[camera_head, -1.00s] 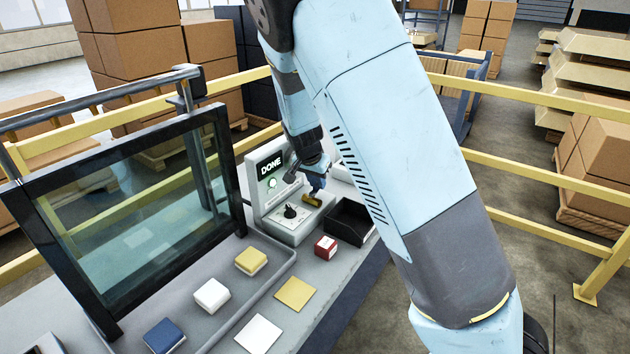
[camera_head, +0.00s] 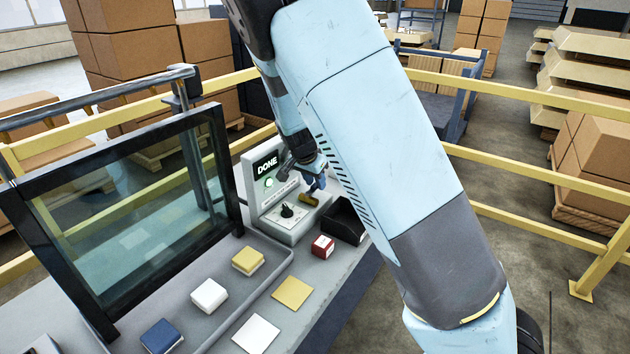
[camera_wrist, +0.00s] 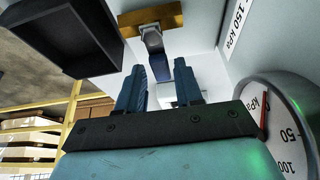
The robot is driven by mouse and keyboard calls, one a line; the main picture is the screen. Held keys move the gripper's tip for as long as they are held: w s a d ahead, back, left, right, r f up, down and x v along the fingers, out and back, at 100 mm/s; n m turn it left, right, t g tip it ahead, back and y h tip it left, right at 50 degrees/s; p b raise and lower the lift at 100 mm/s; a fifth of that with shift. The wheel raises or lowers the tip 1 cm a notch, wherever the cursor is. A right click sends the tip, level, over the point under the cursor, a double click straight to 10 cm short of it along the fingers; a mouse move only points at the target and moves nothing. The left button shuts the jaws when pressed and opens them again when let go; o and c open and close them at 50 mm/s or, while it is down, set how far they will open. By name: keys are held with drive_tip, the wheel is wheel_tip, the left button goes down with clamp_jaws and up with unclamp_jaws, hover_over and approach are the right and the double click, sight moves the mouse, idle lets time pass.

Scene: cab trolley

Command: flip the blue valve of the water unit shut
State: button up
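The water unit (camera_head: 252,190) is a pale housing with a lit DONE sign, a green light and a black knob. Its valve has a brass body (camera_head: 309,200), which also shows at the top of the wrist view (camera_wrist: 183,18). The valve's blue lever (camera_wrist: 158,66) extends from a grey fitting toward my gripper. My gripper (camera_wrist: 160,80) is open, with its two blue fingers apart and the lever between or just beyond their tips; contact cannot be told. In the head view my gripper (camera_head: 313,170) is small and close to the valve, partly covering it.
A round gauge (camera_wrist: 285,125) with a red needle and a 150 kPa label are close on the right in the wrist view. A black bin (camera_head: 343,222) and a red box (camera_head: 322,246) stand beside the unit. A glass screen (camera_head: 130,220) is at left.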

drive_tip(key=shift+o, duration=0.8)
drive_tip(key=v, duration=1.3)
drive_tip(key=shift+s+r, duration=0.15)
drive_tip(key=shift+r, duration=0.15)
drive_tip(key=shift+a, duration=0.1)
drive_tip(key=s+d+r+n+y, duration=0.2)
drive_tip(key=s+d+r, duration=0.2)
drive_tip(key=s+d, duration=0.3)
drive_tip(key=s+d+r+n+y, duration=0.2)
drive_tip(key=s+d+r, duration=0.3)
drive_tip(key=d, duration=0.4)
drive_tip(key=s+d+r+n+t, duration=0.1)
drive_tip(key=s+d+r+n, duration=0.1)
drive_tip(key=s, duration=0.7)
drive_tip(key=s+d+r+n+t+h, duration=0.1)
drive_tip(key=s+d+r, duration=0.1)
drive_tip(key=s, duration=0.7)
drive_tip(key=shift+d+n, duration=0.4)
drive_tip(key=shift+d, duration=0.2)
